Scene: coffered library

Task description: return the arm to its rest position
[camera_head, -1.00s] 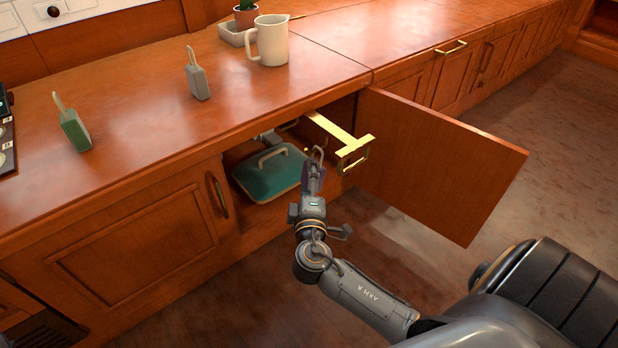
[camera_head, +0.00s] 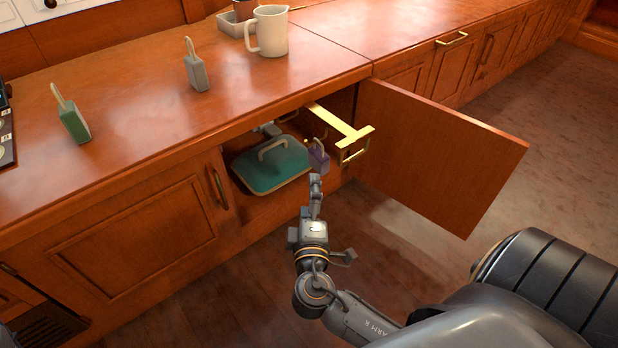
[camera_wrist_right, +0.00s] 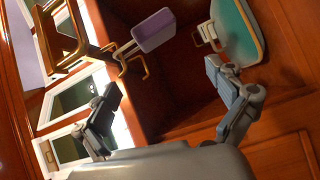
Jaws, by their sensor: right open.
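My right gripper (camera_head: 316,186) is just outside the open cabinet, at the end of my right arm. In the wrist view its two fingers (camera_wrist_right: 164,80) are spread apart with nothing between them. A purple padlock-like piece (camera_head: 318,158) is just beyond the fingertips, apart from them. In the wrist view the purple piece (camera_wrist_right: 153,32) has its grey shackle at a brass hook and appears to hang there. My left gripper is not in view.
The open cabinet door (camera_head: 440,155) stands out to the right of my arm. A brass rack (camera_head: 340,130) juts from the cabinet. A teal lidded dish (camera_head: 270,168) sits inside. Grey (camera_head: 196,72) and green (camera_head: 73,122) padlock-like pieces and a cream jug (camera_head: 270,32) stand on the counter.

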